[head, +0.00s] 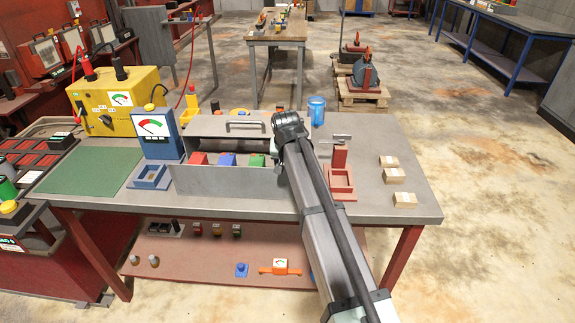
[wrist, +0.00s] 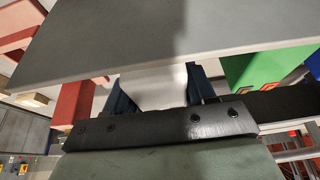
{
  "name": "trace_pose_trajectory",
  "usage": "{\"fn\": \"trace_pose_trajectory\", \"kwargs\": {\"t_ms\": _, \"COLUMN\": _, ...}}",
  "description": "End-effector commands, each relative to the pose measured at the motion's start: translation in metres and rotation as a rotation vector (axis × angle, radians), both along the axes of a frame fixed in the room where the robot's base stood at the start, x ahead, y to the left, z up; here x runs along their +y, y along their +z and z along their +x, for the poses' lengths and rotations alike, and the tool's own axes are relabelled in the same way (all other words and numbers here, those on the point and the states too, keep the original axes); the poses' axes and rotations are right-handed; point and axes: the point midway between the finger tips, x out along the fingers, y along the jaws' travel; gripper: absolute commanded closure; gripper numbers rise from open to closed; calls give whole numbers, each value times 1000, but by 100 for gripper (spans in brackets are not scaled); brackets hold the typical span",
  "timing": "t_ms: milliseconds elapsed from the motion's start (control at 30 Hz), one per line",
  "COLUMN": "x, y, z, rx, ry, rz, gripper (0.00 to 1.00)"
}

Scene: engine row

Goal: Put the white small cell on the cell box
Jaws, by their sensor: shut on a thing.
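My gripper (head: 276,155) is over the right end of a grey open box (head: 220,184), which looks like the cell box. My wrist hides most of the gripper in the head view. In the wrist view two dark blue fingers (wrist: 160,84) are closed on a white block, the white small cell (wrist: 152,88). A grey panel edge cuts across its far side. The box holds a red block (head: 198,158), a blue block (head: 227,159) and a green block (head: 257,160). Whether the white cell touches the box is hidden.
A blue gauge stand (head: 160,135) is left of the box. A red fixture (head: 340,175) stands to its right, then several pale wooden blocks (head: 393,175). A blue cup (head: 317,108) is behind. A green mat (head: 92,170) covers the table's left side.

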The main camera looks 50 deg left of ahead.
Motion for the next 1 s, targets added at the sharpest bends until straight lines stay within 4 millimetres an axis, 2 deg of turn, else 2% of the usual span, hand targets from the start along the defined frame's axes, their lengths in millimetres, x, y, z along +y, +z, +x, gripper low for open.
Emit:
{"fn": "trace_pose_trajectory", "kwargs": {"t_ms": 100, "x": 0, "y": -9, "z": 0, "rx": -1, "ry": 0, "rz": 1, "gripper": 100}}
{"fn": "trace_pose_trajectory", "kwargs": {"t_ms": 500, "x": 0, "y": -11, "z": 0, "rx": -1, "ry": 0, "rz": 1, "gripper": 100}}
{"fn": "trace_pose_trajectory", "kwargs": {"t_ms": 533, "x": 0, "y": -12, "z": 0, "rx": 0, "ry": 0, "rz": 0, "gripper": 43}}
{"fn": "trace_pose_trajectory", "kwargs": {"t_ms": 767, "x": 0, "y": -12, "z": 0, "rx": 0, "ry": 0, "rz": 0, "gripper": 21}}
{"fn": "trace_pose_trajectory", "kwargs": {"t_ms": 1000, "x": 0, "y": -11, "z": 0, "rx": 0, "ry": 0, "rz": 0, "gripper": 20}}
